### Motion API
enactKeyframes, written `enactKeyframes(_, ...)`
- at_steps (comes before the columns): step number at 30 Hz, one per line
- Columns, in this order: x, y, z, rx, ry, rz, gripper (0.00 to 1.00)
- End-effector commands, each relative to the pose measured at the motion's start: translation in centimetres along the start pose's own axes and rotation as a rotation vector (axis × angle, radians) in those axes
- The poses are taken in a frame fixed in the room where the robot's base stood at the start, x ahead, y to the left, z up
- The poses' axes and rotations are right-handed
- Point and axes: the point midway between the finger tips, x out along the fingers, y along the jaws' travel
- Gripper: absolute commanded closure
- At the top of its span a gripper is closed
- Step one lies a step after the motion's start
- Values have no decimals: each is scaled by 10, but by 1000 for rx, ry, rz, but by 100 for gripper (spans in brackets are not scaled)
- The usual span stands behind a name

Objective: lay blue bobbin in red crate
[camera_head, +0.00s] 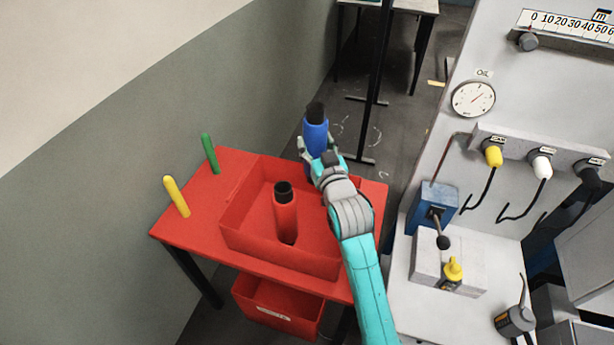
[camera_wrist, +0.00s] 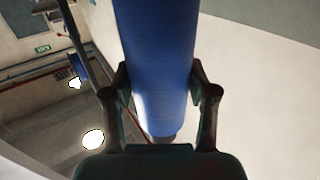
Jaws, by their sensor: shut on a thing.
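The blue bobbin (camera_head: 316,135) with a dark top is held by my gripper (camera_head: 318,152). In the wrist view the blue bobbin (camera_wrist: 157,60) stands between the two fingers of my gripper (camera_wrist: 160,105), which are shut on it. The bobbin is near upright and appears raised near the back right of the red crate (camera_head: 262,265). The crate sits on a red table (camera_head: 185,232). A red bobbin (camera_head: 285,218) with a dark top stands inside the crate. The crate's right part is partly hidden by my arm.
A yellow peg (camera_head: 176,196) and a green peg (camera_head: 210,154) stand at the table's left. A second red bin (camera_head: 275,305) is below the table. The grey machine (camera_head: 440,140) with gauge, levers and an oil can (camera_head: 515,319) is at the right.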

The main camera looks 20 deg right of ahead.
Motion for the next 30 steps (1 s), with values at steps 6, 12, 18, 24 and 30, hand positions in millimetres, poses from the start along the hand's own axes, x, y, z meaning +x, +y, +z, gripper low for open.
enactKeyframes(6,0,0,24,0,1,0,100)
enactKeyframes(12,0,0,42,0,-2,0,100)
enactKeyframes(18,0,0,63,1,0,0,100)
enactKeyframes(24,0,0,63,0,2,0,100)
enactKeyframes(30,0,0,67,0,2,0,100)
